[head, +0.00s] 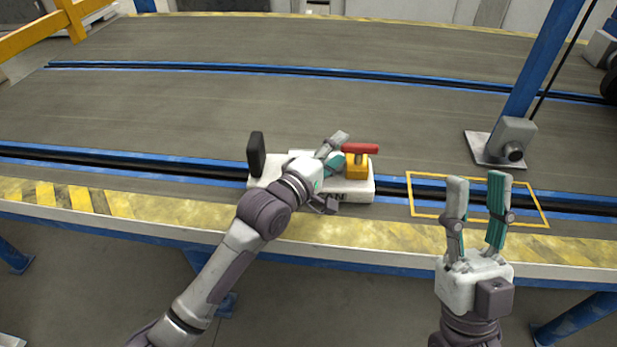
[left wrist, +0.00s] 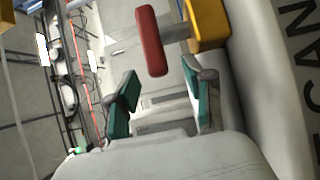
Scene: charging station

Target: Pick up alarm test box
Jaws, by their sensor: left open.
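The alarm test box (head: 357,190) is a white box with dark lettering on its front. It sits on the blue-edged platform near the front edge. On its top right is a yellow block (head: 357,168) with a red handle (head: 361,148). A black upright part (head: 256,154) stands at its left end. My left gripper (head: 340,149) is open over the box, just left of the red handle. In the left wrist view the red handle (left wrist: 150,40) lies beyond the open fingers, not between them. My right gripper (head: 476,186) is open, empty and upright, right of the box.
A yellow outlined rectangle (head: 412,194) is marked on the platform right of the box. A blue post (head: 540,62) with a grey device (head: 512,137) stands at the back right. A yellow rail (head: 30,38) is at the far left. The deck (head: 180,115) behind the box is clear.

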